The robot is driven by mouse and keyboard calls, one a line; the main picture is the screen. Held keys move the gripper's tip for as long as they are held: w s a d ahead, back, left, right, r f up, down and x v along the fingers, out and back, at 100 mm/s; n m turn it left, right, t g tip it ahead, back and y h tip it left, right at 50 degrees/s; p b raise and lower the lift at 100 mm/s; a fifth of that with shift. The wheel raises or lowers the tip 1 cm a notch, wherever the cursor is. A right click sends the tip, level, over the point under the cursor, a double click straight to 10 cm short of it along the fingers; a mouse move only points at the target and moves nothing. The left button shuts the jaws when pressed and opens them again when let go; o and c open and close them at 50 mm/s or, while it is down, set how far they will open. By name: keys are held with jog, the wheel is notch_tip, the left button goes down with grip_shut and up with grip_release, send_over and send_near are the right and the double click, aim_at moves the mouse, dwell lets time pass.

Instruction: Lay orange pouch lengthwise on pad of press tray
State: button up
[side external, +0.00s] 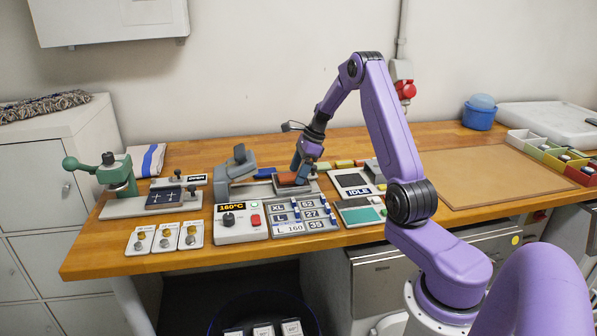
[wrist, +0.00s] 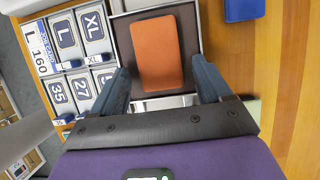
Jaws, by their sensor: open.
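The orange pouch (wrist: 158,52) lies flat on the dark pad (wrist: 124,42) of the grey-rimmed press tray (wrist: 168,102). Its long side runs roughly along the pad in the wrist view, with dark pad showing on both sides. In the side external view the pouch (side external: 287,180) is partly hidden by my gripper (side external: 300,172). In the wrist view my gripper (wrist: 160,72) is open, with one blue finger on each side of the pouch's near end. Gaps show between the fingers and the pouch. The exact finger height above the tray is unclear.
The grey press (side external: 240,168) stands just left of the tray. A control box reading 160°C (side external: 240,222) and a size board (side external: 302,214) stand in front. An IDLE panel (side external: 356,184) is to the right. A blue item (wrist: 244,8) lies beside the tray.

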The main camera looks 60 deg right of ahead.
jog(key=v, duration=1.1)
jog(key=s+a+r+n+g, duration=0.1)
jog(key=s+a+n+g, duration=0.15)
jog(key=a+n, duration=0.9)
jog(key=s+a+r+n+g, duration=0.1)
jog(key=s+a+n, duration=0.35)
jog(key=a, duration=1.15)
jog(key=s+a+f+n+h, duration=0.1)
jog(key=s+a+n, duration=0.3)
jog(key=s+n, duration=0.7)
jog(key=s+a+f+n+h, duration=0.1)
jog(key=s+a+f+n, duration=0.1)
jog(key=s+n, duration=1)
jog(key=shift+s+a+n+h, duration=0.3)
jog(key=shift+s+a+h, duration=0.15)
jog(key=shift+a, duration=0.45)
